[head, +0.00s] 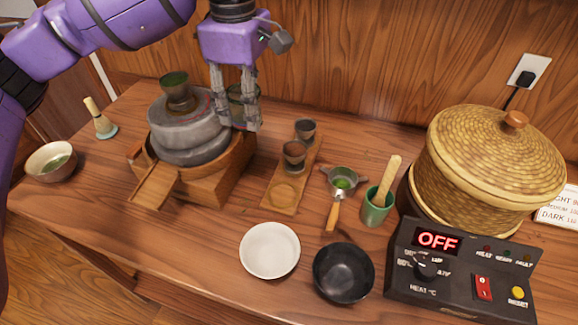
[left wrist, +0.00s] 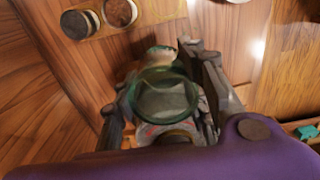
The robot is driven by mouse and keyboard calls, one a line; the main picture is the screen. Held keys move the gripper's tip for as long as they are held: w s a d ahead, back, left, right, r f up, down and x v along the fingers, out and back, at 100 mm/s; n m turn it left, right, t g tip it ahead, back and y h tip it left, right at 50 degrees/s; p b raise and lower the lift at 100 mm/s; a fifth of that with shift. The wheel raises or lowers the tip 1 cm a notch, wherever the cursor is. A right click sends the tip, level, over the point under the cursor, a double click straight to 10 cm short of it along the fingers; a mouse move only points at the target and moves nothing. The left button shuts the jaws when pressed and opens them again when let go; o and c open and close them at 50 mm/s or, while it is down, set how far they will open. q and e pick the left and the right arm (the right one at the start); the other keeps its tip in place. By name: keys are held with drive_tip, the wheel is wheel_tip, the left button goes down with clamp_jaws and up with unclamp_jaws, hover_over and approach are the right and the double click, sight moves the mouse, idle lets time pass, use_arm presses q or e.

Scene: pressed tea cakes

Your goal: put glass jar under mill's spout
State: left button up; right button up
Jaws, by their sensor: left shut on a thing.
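My left gripper (head: 240,122) reaches down just behind and right of the stone mill (head: 185,130). It is shut on the glass jar (head: 236,92), a greenish clear jar partly hidden by the fingers. In the left wrist view the jar's round rim (left wrist: 165,95) shows between the two fingers (left wrist: 160,100). The mill sits in a wooden base, and its wooden spout (head: 155,186) points toward the front left. A dark green cup (head: 176,88) stands on top of the mill. I cannot tell whether the jar touches the table. My right gripper is not in view.
A whisk on a stand (head: 101,122) and a bowl of green powder (head: 50,162) stand left of the mill. Right of it are a wooden board (head: 283,193) with cups, a strainer (head: 341,182), a white bowl (head: 270,250), a black bowl (head: 343,273) and a steamer (head: 490,165).

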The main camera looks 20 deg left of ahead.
use_arm(q)
wheel_tip(320, 180, down, 13)
drive_tip(key=shift+f+p, duration=0.1)
drive_tip(key=shift+p, duration=0.2)
drive_tip(key=shift+f, duration=2.35)
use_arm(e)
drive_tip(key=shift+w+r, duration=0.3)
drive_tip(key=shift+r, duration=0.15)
use_arm(q)
drive_tip(key=shift+f, duration=0.1)
drive_tip(key=o, duration=0.7)
drive_tip(key=shift+f, duration=0.1)
drive_tip(key=o, duration=0.5)
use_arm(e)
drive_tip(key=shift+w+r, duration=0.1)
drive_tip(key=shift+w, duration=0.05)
